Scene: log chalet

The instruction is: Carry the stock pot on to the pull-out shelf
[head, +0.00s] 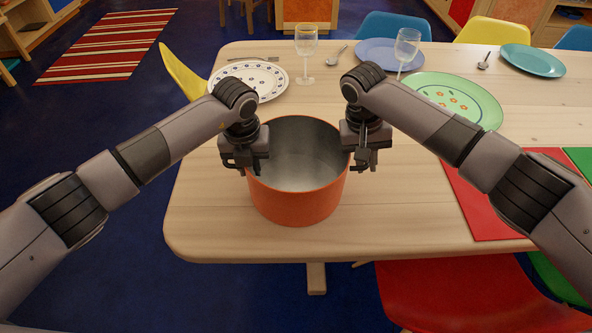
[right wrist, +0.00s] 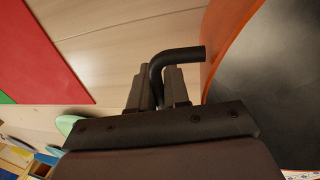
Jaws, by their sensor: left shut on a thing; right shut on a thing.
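The orange stock pot (head: 297,202) is upright at the near left end of the wooden table, with its grey inside showing empty. I cannot tell whether its base touches the tabletop. My left gripper (head: 246,165) is shut at the pot's left side, where the handle is hidden by the jaws. My right gripper (head: 361,164) is shut on the dark right handle. In the right wrist view the black bent handle (right wrist: 178,56) lies between the fingers of the right gripper (right wrist: 162,88), beside the orange pot wall (right wrist: 228,35). I see no pull-out shelf that I can identify.
The table (head: 225,225) also bears a patterned plate (head: 248,80), two glasses (head: 306,50), a blue plate (head: 385,52) and a green plate (head: 455,98) behind the pot. A red mat (head: 478,195) lies to the right. A red chair (head: 450,290) stands at the front edge.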

